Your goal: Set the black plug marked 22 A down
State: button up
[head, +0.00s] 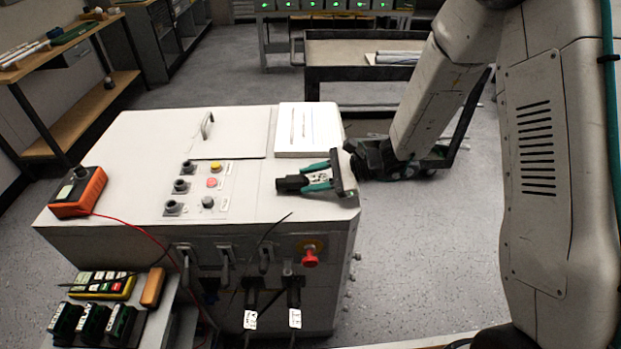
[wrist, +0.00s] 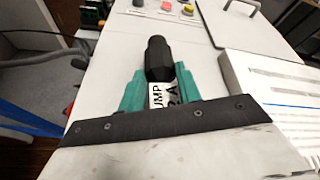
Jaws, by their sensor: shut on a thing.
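The black plug (head: 290,184) is in my gripper (head: 316,178), over the front right part of the pale cabinet's top (head: 130,140). In the wrist view, the black plug (wrist: 157,58) points away from my gripper (wrist: 160,88), between its two green fingers. A white label on it shows part of "PUMP" and "2 A"; the rest is covered by the fingers. The plug lies roughly level, low over the top. I cannot tell whether it touches the surface.
A white slotted block (head: 308,130) stands behind my gripper. Dark sockets (head: 180,186) and coloured buttons (head: 212,183) are to the left. An orange meter (head: 78,192) sits at the left edge. Levers and a red knob (head: 310,258) line the front. Bare top lies around the plug.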

jog(key=shift+f, duration=0.1)
jog(key=o, duration=1.1)
jog(key=shift+a, duration=0.1)
jog(key=shift+d+r, duration=0.25)
jog(key=shift+d, duration=0.1)
jog(key=v, duration=1.1)
jog(key=shift+s+d+r, duration=0.1)
jog(key=shift+d, duration=0.05)
jog(key=s+r+n+g+h, duration=0.45)
jog(key=s+r+n, duration=0.45)
jog(key=s+r, duration=0.4)
jog(key=s+d+r+n+t+h, duration=0.1)
jog(key=s+d+n+h, duration=0.1)
jog(key=s+d+h, duration=0.1)
jog(key=s+d+r+n+t+h, duration=0.1)
jog(key=s+d+h, duration=0.2)
jog(key=s, duration=0.3)
jog(key=s+d+r+n+t+h, duration=0.2)
jog(key=s+d+h, duration=0.1)
jog(key=s+d, duration=0.1)
jog(key=shift+s+d+n, duration=0.3)
jog(key=shift+d, duration=0.05)
